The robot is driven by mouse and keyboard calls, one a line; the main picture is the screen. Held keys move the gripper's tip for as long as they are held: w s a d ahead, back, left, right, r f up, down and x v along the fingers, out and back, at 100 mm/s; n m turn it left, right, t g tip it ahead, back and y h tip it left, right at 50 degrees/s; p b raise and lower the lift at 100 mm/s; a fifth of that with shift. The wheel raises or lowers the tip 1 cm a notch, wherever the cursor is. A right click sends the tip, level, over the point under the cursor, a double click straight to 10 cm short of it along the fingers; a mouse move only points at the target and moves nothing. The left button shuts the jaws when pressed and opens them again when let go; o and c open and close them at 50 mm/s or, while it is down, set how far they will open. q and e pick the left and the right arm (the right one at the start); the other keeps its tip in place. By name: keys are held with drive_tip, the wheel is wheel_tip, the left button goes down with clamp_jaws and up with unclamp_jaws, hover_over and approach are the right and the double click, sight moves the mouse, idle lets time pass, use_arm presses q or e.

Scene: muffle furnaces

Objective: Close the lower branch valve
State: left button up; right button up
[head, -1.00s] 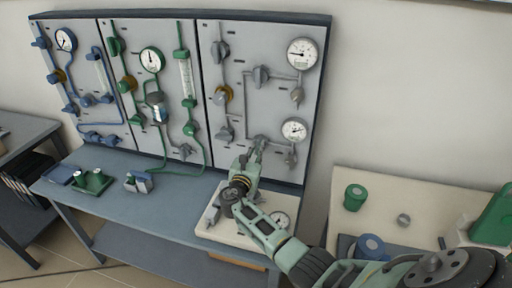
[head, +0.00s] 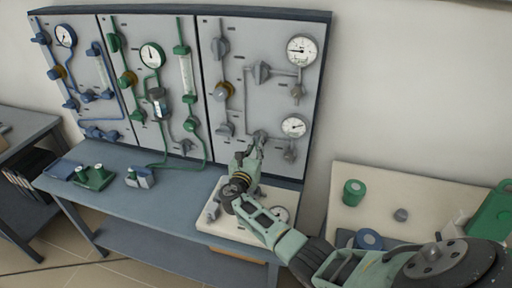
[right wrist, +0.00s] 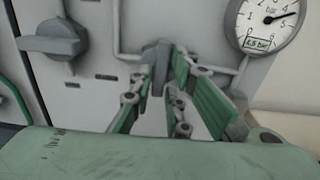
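The lower branch valve (head: 259,135) is a grey handle low on the right panel, beside the lower gauge (head: 294,125). My right gripper (head: 249,153) is just in front of and below it, partly covering it. In the right wrist view the grey valve handle (right wrist: 155,66) stands upright between the tips of my right gripper (right wrist: 163,78). The green-padded fingers are apart, one on each side of the handle. I cannot tell whether either finger touches it. My left gripper is not in view.
Another grey valve (head: 223,129) is left of the gripper, also seen in the wrist view (right wrist: 57,40). The upper branch valve (head: 261,73) is above. A side table (head: 345,178) with a green container (head: 354,192) is right.

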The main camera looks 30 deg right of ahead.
drive_tip(key=shift+o, duration=1.2)
drive_tip(key=shift+r, duration=0.15)
drive_tip(key=v, duration=1.2)
